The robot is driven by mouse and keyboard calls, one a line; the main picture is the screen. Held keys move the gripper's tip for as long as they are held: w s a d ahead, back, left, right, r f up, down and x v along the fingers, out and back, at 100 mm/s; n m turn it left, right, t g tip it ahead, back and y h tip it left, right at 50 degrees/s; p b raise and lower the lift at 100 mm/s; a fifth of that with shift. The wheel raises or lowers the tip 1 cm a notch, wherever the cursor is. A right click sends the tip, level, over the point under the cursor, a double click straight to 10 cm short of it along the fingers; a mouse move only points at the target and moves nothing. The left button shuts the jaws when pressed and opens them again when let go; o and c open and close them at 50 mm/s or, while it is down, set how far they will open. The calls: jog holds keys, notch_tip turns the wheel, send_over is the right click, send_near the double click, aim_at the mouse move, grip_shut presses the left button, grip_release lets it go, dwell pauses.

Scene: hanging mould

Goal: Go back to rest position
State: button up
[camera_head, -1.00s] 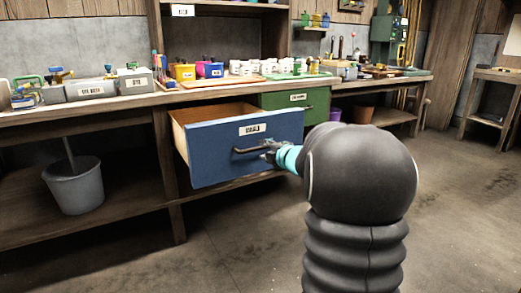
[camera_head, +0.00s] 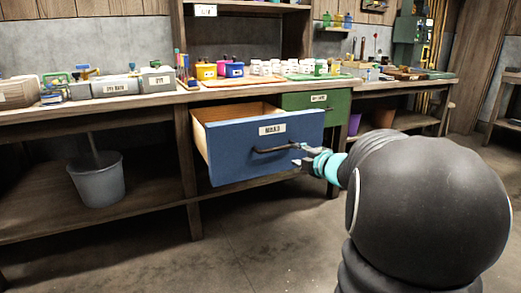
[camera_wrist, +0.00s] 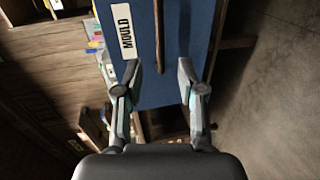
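A blue drawer (camera_head: 240,155) with a label and a dark bar handle (camera_head: 272,150) stands pulled open under the workbench. In the wrist view the drawer front (camera_wrist: 205,25) carries a label reading MOULD (camera_wrist: 125,31), and the handle (camera_wrist: 158,35) runs between my fingers. My gripper (camera_head: 307,160) is at the right end of the handle in the head view. In the wrist view my gripper (camera_wrist: 158,70) is open, with a gap on both sides of the handle and nothing clamped. My arm hides part of the floor and bench on the right.
A green drawer (camera_head: 318,103) is beside the blue one, shut or nearly so. The workbench (camera_head: 90,108) bears boxes, cups and white jars. A grey bucket (camera_head: 98,183) stands on the lower shelf. Floor (camera_head: 250,250) before the bench is clear.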

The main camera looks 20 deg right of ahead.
jog(key=s+d+f+m+g+h, duration=0.75)
jog(key=s+m, duration=0.25)
jog(key=m, duration=0.4)
jog(key=s+a+m+g+y+p, duration=0.2)
jog(key=s+a+m+p, duration=0.1)
jog(key=s+a, duration=0.65)
jog(key=s+a+m+g+y+p, duration=0.3)
jog(key=s+a, duration=0.4)
jog(key=a, duration=0.6)
jog(key=s+a+r+n+t+y+p, duration=0.1)
jog(key=s+a+r+t+y+p, duration=0.1)
jog(key=a+r, duration=0.5)
jog(key=s+a+p, duration=0.1)
jog(key=s+a, duration=0.1)
jog(key=a, duration=0.1)
jog(key=shift+s+n, duration=0.15)
jog(key=shift+n, duration=0.15)
jog(key=shift+t, duration=0.25)
